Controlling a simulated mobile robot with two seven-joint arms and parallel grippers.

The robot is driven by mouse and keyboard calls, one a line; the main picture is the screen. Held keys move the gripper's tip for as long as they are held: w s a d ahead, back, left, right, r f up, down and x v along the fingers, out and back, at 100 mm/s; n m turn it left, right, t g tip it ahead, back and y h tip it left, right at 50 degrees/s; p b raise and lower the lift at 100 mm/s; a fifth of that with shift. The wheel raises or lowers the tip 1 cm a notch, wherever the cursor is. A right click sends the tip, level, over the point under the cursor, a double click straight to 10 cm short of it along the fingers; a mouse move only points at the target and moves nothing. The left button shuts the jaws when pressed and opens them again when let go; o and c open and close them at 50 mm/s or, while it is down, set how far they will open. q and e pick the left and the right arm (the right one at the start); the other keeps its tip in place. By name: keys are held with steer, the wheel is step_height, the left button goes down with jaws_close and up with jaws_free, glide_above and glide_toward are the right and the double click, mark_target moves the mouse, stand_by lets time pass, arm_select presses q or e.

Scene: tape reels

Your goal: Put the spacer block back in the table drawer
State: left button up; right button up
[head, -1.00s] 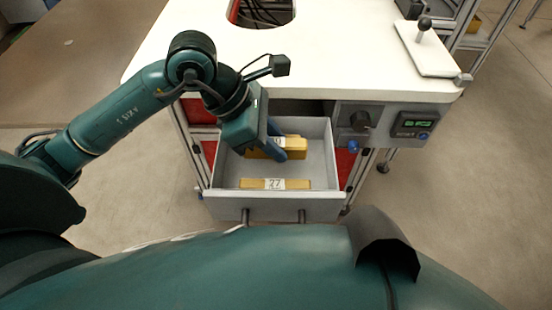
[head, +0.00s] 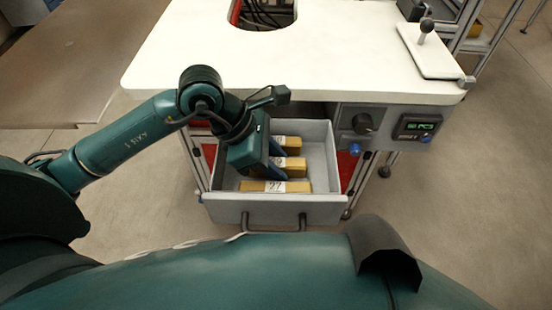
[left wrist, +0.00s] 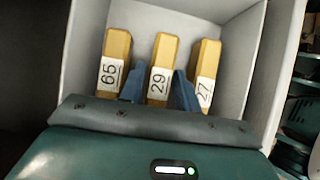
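The open grey table drawer (head: 222,207) holds several-digit-labelled yellow blocks lying side by side: block 65 (left wrist: 113,55), block 29 (left wrist: 162,55) in the middle and block 27 (left wrist: 206,58). Block 27 also shows nearest the drawer front in the head view (head: 256,186). My left gripper (head: 279,161) reaches down into the drawer. Its two blue fingers (left wrist: 159,92) are close against both sides of block 29, with no clear gap, so it looks shut on it. Block 29 appears level with the other two. My right gripper is not in view.
The white tabletop (head: 330,60) overhangs the back of the drawer. A panel with a dark knob (head: 361,123) and a green display (head: 416,125) is right of it. The drawer handle (head: 275,222) faces my body. Some drawer floor is bare right of the blocks.

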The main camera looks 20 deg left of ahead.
arm_select(q)
steer(key=shift+r, duration=0.2)
steer(key=shift+a+r+p, duration=0.15)
steer(key=shift+r+p, duration=0.1)
steer(key=shift+p, duration=0.1)
steer(key=v, duration=1.1)
steer(key=shift+r, duration=0.25)
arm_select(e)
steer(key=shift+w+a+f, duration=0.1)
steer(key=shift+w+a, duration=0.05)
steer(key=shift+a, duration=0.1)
arm_select(q)
steer(key=shift+s+a, duration=0.1)
